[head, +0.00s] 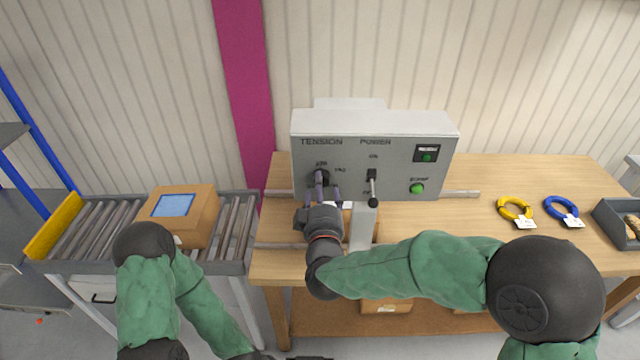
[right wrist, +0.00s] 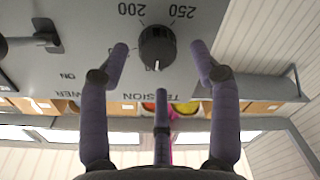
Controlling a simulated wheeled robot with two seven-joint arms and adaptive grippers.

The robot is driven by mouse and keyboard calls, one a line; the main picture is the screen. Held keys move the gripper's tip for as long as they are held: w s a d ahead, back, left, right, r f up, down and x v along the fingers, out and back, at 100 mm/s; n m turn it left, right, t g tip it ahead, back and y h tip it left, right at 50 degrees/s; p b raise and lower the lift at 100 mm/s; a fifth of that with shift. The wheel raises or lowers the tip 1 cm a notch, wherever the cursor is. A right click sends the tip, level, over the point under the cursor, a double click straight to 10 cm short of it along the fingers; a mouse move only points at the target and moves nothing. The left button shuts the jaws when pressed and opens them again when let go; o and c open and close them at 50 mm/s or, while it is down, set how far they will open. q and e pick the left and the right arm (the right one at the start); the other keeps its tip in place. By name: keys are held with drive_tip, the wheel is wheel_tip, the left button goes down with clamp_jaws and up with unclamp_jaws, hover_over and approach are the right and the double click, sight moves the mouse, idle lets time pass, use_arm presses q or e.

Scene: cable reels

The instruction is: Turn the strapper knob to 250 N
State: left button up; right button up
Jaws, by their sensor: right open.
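The strapper box (head: 430,160) stands on the wooden bench, with its tension knob (right wrist: 157,46) on the front panel. In the right wrist view, which is upside down, the knob's white mark points down toward the TENSION lettering, away from the 200 and 250 labels at the top. The 250 label (right wrist: 182,12) is at upper right. My right gripper (right wrist: 160,62) is open, its fingers spread at either side of the knob and one below it, apparently not touching. In the head view its fingers partly cover the knob. My left gripper (head: 300,357) barely shows at the bottom edge.
A power lever (head: 373,185) and a green button (head: 417,188) sit right of the knob. A carton (head: 183,214) lies on the roller conveyor (head: 237,222) at left. Yellow (head: 514,209) and blue (head: 561,208) cable coils and a dark bin (head: 612,224) are at right.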

drive_tip(key=shift+w, duration=1.35)
drive_tip(key=shift+c, duration=0.3)
drive_tip(key=c, duration=1.1)
drive_tip(key=shift+o, duration=0.2)
